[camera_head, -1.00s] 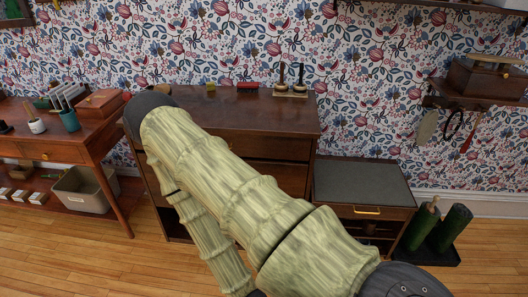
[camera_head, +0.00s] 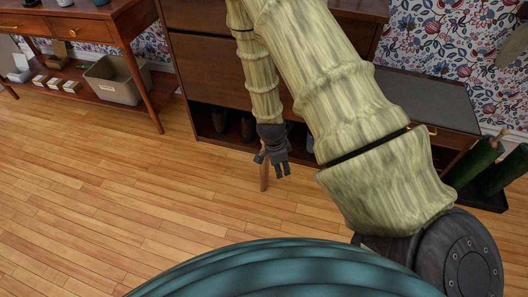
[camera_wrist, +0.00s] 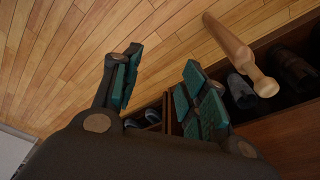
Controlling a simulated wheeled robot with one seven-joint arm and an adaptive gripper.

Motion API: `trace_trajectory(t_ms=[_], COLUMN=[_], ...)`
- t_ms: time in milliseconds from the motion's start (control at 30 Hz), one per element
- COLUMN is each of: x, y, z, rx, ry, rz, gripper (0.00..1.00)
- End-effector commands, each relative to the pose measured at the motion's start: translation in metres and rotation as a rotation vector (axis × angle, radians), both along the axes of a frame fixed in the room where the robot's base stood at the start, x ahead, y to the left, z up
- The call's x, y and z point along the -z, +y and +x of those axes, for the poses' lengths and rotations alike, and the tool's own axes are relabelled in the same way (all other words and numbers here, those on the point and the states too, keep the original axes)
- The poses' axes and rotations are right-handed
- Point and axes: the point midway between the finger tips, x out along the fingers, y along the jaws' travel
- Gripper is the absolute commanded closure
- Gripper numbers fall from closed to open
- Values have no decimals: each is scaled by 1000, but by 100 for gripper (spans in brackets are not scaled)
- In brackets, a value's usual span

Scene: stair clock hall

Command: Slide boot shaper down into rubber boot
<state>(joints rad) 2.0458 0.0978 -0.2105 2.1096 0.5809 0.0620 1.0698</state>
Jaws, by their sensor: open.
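A light wooden rod with rounded ends, which looks like the boot shaper (camera_wrist: 240,55), shows in the wrist view in front of the open shoe compartment. It lies to the right of both fingers, not between them. In the head view its brown lower part (camera_head: 264,180) shows below my gripper (camera_head: 273,160), near the floor. My gripper, also in the wrist view (camera_wrist: 160,85), is open and empty. Two green rubber boots stand at the right of the head view: the left boot (camera_head: 470,163) has a wooden piece at its top; the right boot (camera_head: 506,170) shows none.
The boots stand on a dark tray (camera_head: 488,198). A dark brown cabinet (camera_head: 215,75) with shoes in its low open compartment is behind my gripper. A grey-topped bench (camera_head: 430,100) stands between cabinet and boots. A bin (camera_head: 117,82) sits under the left table. The floor in front is clear.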

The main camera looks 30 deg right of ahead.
Motion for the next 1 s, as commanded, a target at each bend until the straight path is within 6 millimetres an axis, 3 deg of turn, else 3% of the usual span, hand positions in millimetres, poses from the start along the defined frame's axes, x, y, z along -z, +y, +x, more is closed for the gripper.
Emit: trace_trajectory(t_ms=[33, 133, 300, 500, 767, 1000], x=[13, 15, 11, -3, -7, 23], y=[-7, -17, -31, -41, -44, -43], z=[18, 48, 99, 141, 158, 161], rx=[102, 324, 678, 965, 1079, 1077], ry=[-30, -83, -166, -226, -244, -242], rz=[7, 35, 111, 200, 243, 242], gripper=[57, 57, 57, 57, 57, 57])
